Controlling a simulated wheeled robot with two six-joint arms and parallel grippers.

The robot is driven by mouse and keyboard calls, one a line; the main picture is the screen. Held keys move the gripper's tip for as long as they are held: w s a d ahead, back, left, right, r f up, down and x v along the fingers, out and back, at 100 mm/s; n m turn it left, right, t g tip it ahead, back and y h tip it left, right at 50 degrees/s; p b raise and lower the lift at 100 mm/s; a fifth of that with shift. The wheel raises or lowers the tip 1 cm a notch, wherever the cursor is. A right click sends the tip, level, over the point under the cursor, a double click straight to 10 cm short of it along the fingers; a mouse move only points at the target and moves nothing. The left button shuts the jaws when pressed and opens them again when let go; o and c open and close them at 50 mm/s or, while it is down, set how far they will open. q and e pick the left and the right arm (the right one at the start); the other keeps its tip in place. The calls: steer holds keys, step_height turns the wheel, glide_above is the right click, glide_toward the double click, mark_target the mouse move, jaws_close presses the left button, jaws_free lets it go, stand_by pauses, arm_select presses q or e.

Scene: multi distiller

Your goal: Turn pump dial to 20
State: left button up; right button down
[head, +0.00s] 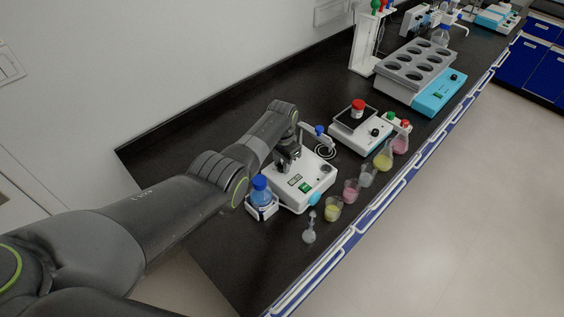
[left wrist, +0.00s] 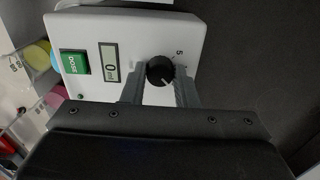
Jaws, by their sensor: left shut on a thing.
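The white pump (head: 312,186) stands on the black bench in the head view, with a blue part at its front corner. My left gripper (head: 288,163) is over its top. In the left wrist view, the black pump dial (left wrist: 160,70) sits between the fingertips of my left gripper (left wrist: 160,80), which is shut on it. The dial's light mark points to the lower right. A "5" is printed above and right of the dial. The pump's display (left wrist: 109,63) reads 0 ml, beside a green dose button (left wrist: 74,63). My right gripper is not in view.
A blue-capped bottle (head: 261,192) stands left of the pump. A flask (head: 309,232) and several beakers, including a yellow one (head: 333,209), line the front edge. A white balance (head: 352,130) and a tube block (head: 413,66) stand behind. The bench's left end is mostly clear.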

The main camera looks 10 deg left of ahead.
arm_select(q)
steer(key=shift+w+r, duration=0.1)
stand_by(0.3)
steer(key=o, duration=1)
steer(key=shift+r, duration=0.65)
step_height(320, 180, up, 5)
steer(key=shift+p, duration=0.4)
step_height(320, 180, up, 11)
steer(key=b, duration=0.2)
